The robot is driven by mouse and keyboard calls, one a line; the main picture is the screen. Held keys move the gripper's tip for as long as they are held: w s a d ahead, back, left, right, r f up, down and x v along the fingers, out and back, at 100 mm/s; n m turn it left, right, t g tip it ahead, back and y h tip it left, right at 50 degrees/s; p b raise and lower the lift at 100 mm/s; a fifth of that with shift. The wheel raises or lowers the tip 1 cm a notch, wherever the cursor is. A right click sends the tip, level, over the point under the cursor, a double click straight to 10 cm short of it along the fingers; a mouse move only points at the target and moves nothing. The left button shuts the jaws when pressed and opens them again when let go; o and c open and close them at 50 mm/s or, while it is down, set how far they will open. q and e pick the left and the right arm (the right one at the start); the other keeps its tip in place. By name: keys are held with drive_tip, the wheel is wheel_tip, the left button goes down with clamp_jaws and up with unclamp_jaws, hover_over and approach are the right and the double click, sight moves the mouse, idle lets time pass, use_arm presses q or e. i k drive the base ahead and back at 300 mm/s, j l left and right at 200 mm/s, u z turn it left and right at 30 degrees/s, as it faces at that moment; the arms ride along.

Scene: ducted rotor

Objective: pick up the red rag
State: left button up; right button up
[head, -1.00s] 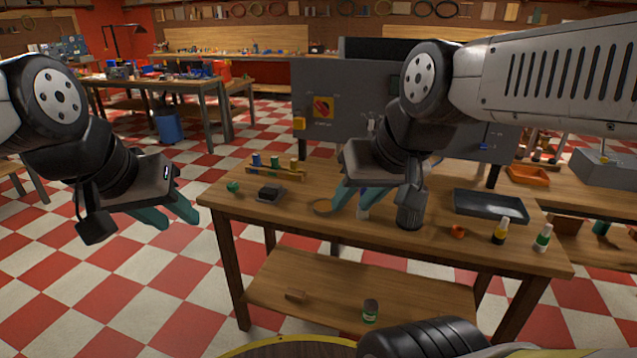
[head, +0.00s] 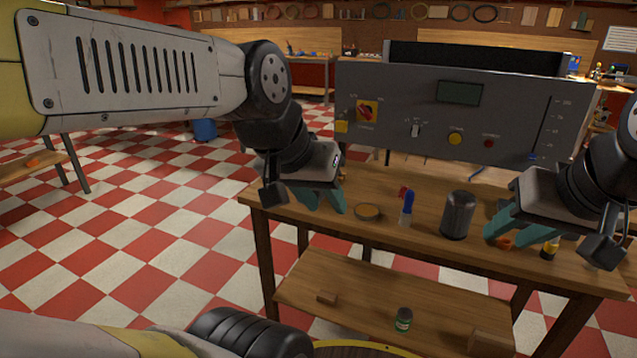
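I cannot make out a red rag in the head view. My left gripper (head: 318,199) hangs over the left end of the wooden workbench (head: 330,233), its teal fingers apart with nothing seen between them. My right gripper (head: 505,236) is over the right part of the bench. Its teal fingers look spread and empty, beside a small orange piece and a yellow-labelled bottle. My own arms and grippers hide parts of the bench top.
Between the grippers stand a round tin (head: 367,211), a blue bottle with a red top (head: 406,208) and a dark cylinder (head: 458,214). A grey control panel (head: 460,118) rises behind.

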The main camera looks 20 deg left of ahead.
sight(401, 194)
drive_tip(key=u, duration=5.15)
drive_tip(key=z, duration=5.15)
drive_tip(key=i+l, duration=0.15)
drive_tip(key=i, duration=0.15)
drive_tip(key=i+l, duration=0.15)
drive_tip(key=i, duration=0.15)
drive_tip(key=z, duration=0.05)
